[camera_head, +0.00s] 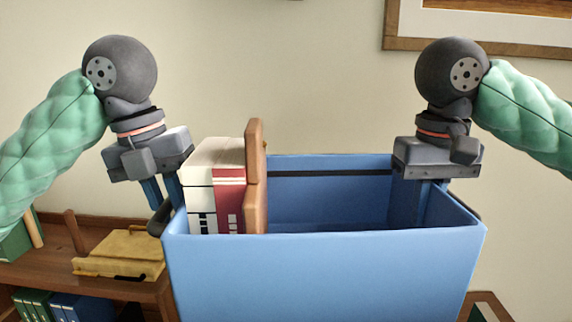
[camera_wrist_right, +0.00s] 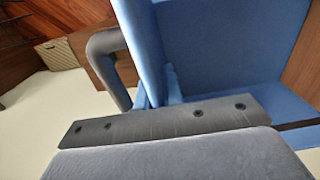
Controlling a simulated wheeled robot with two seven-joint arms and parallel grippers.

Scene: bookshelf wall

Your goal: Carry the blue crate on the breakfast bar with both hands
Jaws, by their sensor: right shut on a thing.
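The blue crate (camera_head: 320,275) is level in front of me, and its underside is out of view. My right gripper (camera_head: 430,198) is shut on its right wall. In the right wrist view the fingers (camera_wrist_right: 156,88) straddle that wall beside a grey handle (camera_wrist_right: 104,62). My left gripper (camera_head: 166,200) has its fingers on either side of the left wall and appears shut on it, near a dark handle (camera_head: 157,222). Inside the crate, at the left, stand a white item (camera_head: 201,185), a red and white one (camera_head: 229,200) and a brown board (camera_head: 255,180). The breakfast bar is not clearly identifiable.
A brown wooden shelf unit (camera_head: 60,268) stands at lower left, with a yellow-tan case (camera_head: 120,253) on top and several books (camera_head: 62,305) below. A framed picture (camera_head: 480,30) hangs at upper right. The wall behind the crate is plain.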

